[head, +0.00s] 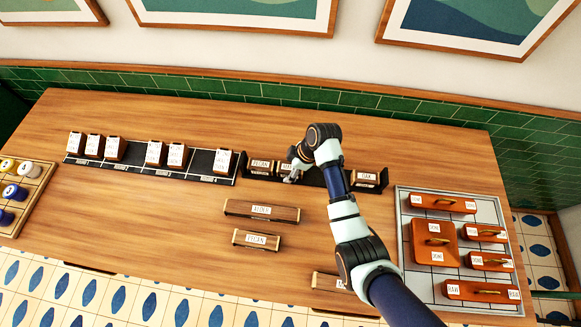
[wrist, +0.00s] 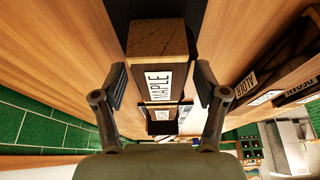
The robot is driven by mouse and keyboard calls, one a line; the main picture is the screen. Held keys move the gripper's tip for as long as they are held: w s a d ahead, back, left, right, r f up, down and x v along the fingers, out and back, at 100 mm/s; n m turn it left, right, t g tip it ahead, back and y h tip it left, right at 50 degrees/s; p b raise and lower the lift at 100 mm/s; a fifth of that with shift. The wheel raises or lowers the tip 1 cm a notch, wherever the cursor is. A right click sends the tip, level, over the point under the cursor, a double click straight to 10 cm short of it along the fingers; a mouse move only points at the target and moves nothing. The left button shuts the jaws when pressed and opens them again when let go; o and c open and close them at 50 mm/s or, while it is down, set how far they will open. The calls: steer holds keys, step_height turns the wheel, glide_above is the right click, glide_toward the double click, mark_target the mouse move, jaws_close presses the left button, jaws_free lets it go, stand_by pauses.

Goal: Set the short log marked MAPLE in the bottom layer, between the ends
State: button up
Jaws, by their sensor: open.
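The short MAPLE log (wrist: 152,85) is wood-brown with a white label. It sits on the dark floor of the black rack (head: 315,178), right of the PECAN log (head: 262,164); in the head view my arm partly hides it (head: 286,168). My gripper (head: 292,175) is at this log. In the wrist view the two fingers of my gripper (wrist: 160,90) are open, one on each side of the log, with a small gap visible. The OAK log (head: 366,177) is at the rack's right end. Part of the rack between MAPLE and OAK is behind my arm.
Loose logs marked ALDER (head: 262,210) and PECAN (head: 257,239) lie in front of the rack. Another log (head: 330,283) is partly behind my arm. A row of labelled blocks on a black strip (head: 205,177) is left; a tray with orange lidded pieces (head: 405,290) is right.

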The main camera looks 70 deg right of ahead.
steer(key=p+v, duration=0.1)
steer(key=v, duration=1.1)
steer(key=shift+p, duration=0.4)
steer(key=shift+w+r, duration=0.1)
steer(key=w+a+r+t+h, duration=0.2)
steer(key=w+a+r, duration=0.2)
steer(key=w+a, duration=0.7)
steer(key=w+a+r+t, duration=0.1)
steer(key=a+r+t, duration=0.1)
steer(key=a+r, duration=0.3)
steer(key=w+a+r+m+t, duration=0.1)
steer(key=a+r, duration=0.4)
steer(key=a, duration=0.9)
steer(key=w+a+r+m+t+y, duration=0.1)
steer(key=a+r+t, duration=0.2)
steer(key=a, duration=0.6)
step_height(320, 180, up, 2)
steer(key=shift+a+r, duration=0.1)
steer(key=shift+a, duration=0.3)
